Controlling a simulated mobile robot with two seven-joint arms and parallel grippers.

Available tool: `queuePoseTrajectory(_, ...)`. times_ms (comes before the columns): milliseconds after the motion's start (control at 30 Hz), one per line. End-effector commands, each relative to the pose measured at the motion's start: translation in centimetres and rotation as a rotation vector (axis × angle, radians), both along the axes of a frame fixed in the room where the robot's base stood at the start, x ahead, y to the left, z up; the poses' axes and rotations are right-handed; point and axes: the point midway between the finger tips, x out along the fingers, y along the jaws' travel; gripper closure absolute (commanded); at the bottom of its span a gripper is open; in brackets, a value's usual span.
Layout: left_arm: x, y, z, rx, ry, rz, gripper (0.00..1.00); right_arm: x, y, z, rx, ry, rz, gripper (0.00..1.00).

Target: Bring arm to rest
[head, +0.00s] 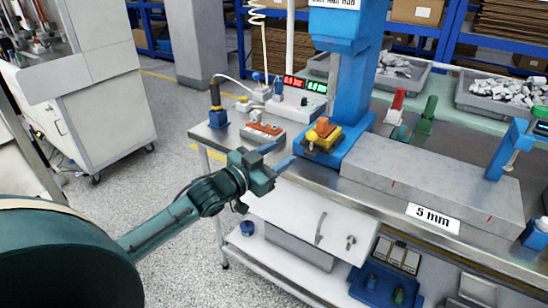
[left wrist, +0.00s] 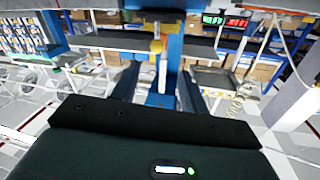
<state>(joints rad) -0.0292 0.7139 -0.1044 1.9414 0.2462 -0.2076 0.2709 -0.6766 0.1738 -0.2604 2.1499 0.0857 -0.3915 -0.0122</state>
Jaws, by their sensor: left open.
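My left gripper (head: 281,156) is at the end of the dark green arm that comes in from the lower left of the head view. Its blue fingers are apart and point toward the bench, just short of the blue press stand (head: 345,100). In the left wrist view the two dark fingers (left wrist: 160,88) stand apart with nothing held between them. A yellow and orange fixture (head: 322,133) sits on the foot of the press stand, right of the fingers. My right gripper does not show in either view.
The steel workbench (head: 225,140) holds an orange terminal block (head: 263,130), a tester with red and green displays (head: 300,103), a grey slab (head: 430,180) and grey bins (head: 500,95). A white cabinet (head: 100,95) stands left. The floor (head: 185,240) between is clear.

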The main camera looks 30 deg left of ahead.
Motion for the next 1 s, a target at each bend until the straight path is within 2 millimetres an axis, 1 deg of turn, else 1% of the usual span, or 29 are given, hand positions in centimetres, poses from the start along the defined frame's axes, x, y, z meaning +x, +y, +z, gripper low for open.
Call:
queuePoseTrajectory(33, -0.4, 0.1, 0.0, 0.001, 0.001, 0.0, 0.56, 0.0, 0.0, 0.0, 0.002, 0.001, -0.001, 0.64)
queuePoseTrajectory(200, -0.8, 0.2, 0.1, 0.001, 0.0, 0.0, 0.56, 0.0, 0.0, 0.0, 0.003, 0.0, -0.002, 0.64)
queuePoseTrajectory(667, -0.8, 0.2, 0.0, 0.0, 0.0, 0.0, 0.56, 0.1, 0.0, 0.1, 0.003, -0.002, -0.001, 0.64)
queuePoseTrajectory(733, -1.0, -0.1, -0.4, -0.003, 0.011, 0.0, 0.56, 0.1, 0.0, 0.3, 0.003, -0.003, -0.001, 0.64)
queuePoseTrajectory(767, -1.3, -0.3, -0.8, -0.005, 0.022, -0.001, 0.56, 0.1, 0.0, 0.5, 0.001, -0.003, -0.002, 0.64)
queuePoseTrajectory(867, -3.0, -2.0, -3.6, -0.014, 0.093, -0.001, 0.56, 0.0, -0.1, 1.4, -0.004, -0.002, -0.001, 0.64)
queuePoseTrajectory(900, -4.2, -3.0, -5.3, -0.023, 0.137, -0.002, 0.56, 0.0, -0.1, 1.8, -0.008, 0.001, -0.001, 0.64)
queuePoseTrajectory(967, -6.4, -4.9, -7.9, -0.031, 0.214, -0.002, 0.56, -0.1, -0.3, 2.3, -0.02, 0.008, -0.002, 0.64)
queuePoseTrajectory(1000, -8.2, -6.3, -9.6, -0.036, 0.265, -0.004, 0.56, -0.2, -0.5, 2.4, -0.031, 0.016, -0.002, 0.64)
